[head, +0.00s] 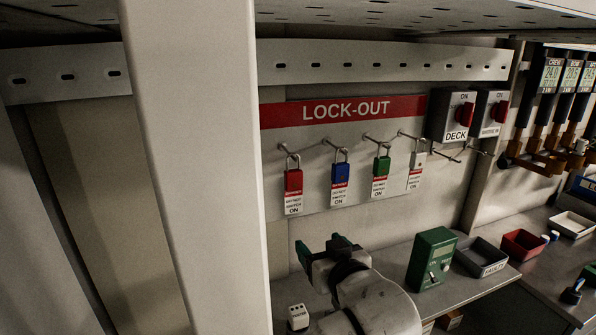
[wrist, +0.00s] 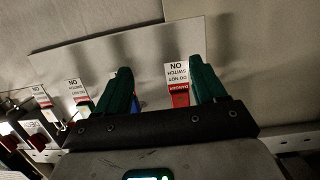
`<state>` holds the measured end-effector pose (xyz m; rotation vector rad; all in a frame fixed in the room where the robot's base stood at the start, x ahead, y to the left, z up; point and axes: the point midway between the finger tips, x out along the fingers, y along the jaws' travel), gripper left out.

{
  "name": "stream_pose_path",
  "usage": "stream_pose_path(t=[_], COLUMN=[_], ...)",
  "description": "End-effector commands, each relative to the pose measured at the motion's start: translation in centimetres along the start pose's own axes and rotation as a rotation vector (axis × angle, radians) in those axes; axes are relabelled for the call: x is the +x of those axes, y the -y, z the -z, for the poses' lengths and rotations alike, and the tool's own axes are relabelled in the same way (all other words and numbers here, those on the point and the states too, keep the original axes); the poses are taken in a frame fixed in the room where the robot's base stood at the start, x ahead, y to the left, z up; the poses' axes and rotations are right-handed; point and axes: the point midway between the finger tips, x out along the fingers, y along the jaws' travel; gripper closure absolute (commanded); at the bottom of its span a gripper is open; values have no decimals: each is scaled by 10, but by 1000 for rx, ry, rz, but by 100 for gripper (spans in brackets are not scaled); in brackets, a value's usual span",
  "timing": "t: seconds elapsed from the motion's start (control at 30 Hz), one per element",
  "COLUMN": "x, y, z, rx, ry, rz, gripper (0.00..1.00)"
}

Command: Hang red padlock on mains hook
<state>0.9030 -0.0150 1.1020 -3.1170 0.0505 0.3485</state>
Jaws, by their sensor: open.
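The red padlock (head: 293,181) hangs with a white tag from the leftmost peg of the LOCK-OUT board. In the wrist view, which is upside down, the red padlock (wrist: 180,99) shows between my fingers, nearer the right one. My gripper (head: 321,246) is open and empty, its green fingers below the padlocks; its fingers also show in the wrist view (wrist: 160,68). Two isolator boxes with red knobs are right of the board, one marked DECK (head: 454,115), the other (head: 491,113) with a hard-to-read label. Empty hooks (head: 448,157) (head: 477,150) stick out below them.
Blue (head: 340,173), green (head: 381,166) and white (head: 418,160) padlocks hang right of the red one. A pale upright post (head: 200,170) stands close at left. A green box (head: 432,258) and trays (head: 481,257) sit on the shelf below.

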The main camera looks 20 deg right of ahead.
Motion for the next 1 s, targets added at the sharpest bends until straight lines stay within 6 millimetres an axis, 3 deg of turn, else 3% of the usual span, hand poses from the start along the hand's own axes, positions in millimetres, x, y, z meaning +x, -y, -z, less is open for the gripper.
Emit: stream_pose_path(t=[0.03,0.1,0.23,0.5,0.83,1.0], x=[4,6,9,45,69,92], y=[7,14,21,22,21,18], z=[35,65,94,106,111,114], rx=[-3,-3,-5,-5,-5,-5], ry=[-72,-144,-214,-223,-223,-222], rz=[10,20,30,32,32,31], gripper=[30,30,30,30,30,30])
